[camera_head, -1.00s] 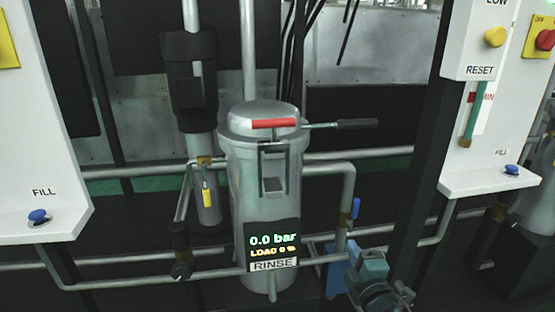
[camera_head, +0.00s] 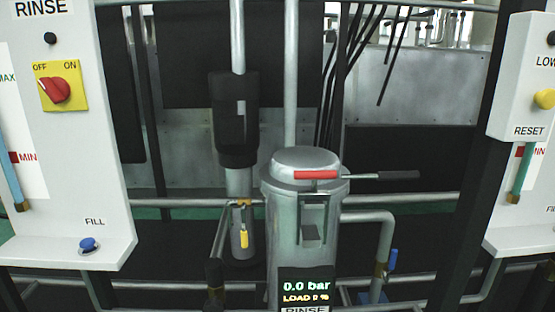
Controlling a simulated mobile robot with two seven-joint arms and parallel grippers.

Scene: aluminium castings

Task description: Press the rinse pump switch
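The rinse panel (camera_head: 88,150) is a white board at the left, labelled RINSE at its top. On it a red rotary switch (camera_head: 57,90) sits on a yellow plate marked OFF and ON. The knob is tilted, its pointed side towards the upper left, nearer OFF. A small black round part (camera_head: 50,38) sits above the plate. Neither of my grippers shows in this view.
A grey filter housing (camera_head: 300,225) with a red-handled lever stands in the middle; its display (camera_head: 305,286) reads 0.0 bar. A blue FILL knob (camera_head: 88,245) is low on the rinse panel. Another white panel (camera_head: 520,75) stands right. Pipes cross between them.

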